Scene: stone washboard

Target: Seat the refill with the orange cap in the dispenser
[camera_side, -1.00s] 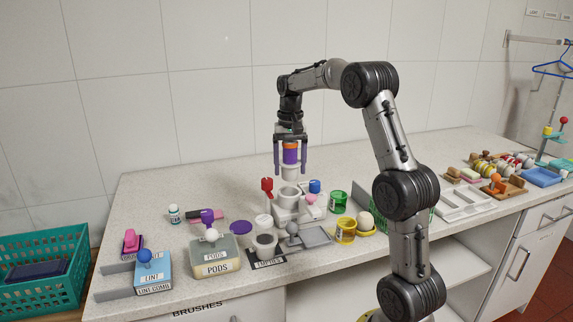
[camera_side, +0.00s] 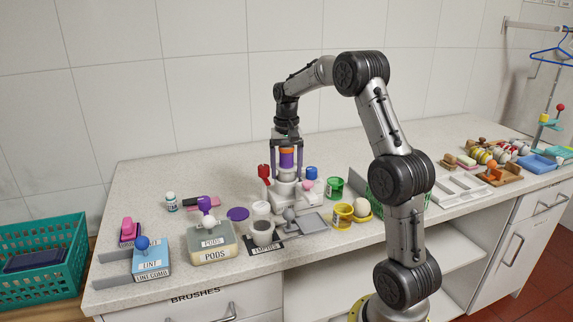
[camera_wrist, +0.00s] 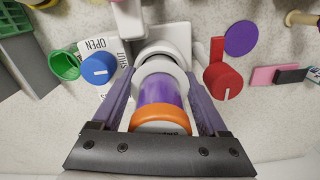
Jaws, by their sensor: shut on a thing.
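The refill (camera_side: 287,159) is upright, with an orange cap on top and a purple body; its cap (camera_wrist: 162,121) is nearest the camera in the wrist view. My gripper (camera_side: 286,172) is shut on the refill, one purple finger on each side. The white dispenser (camera_side: 286,194) stands on the counter directly below, with a round cup that the refill's lower end appears to be in. That lower end is mostly hidden, and I cannot tell how deep it sits. The dispenser also shows in the wrist view (camera_wrist: 166,40), beyond the refill.
A green cup (camera_side: 334,187), yellow cup (camera_side: 342,216), grey tray (camera_side: 312,222) and PODS box (camera_side: 212,243) stand nearby. The counter behind is clear.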

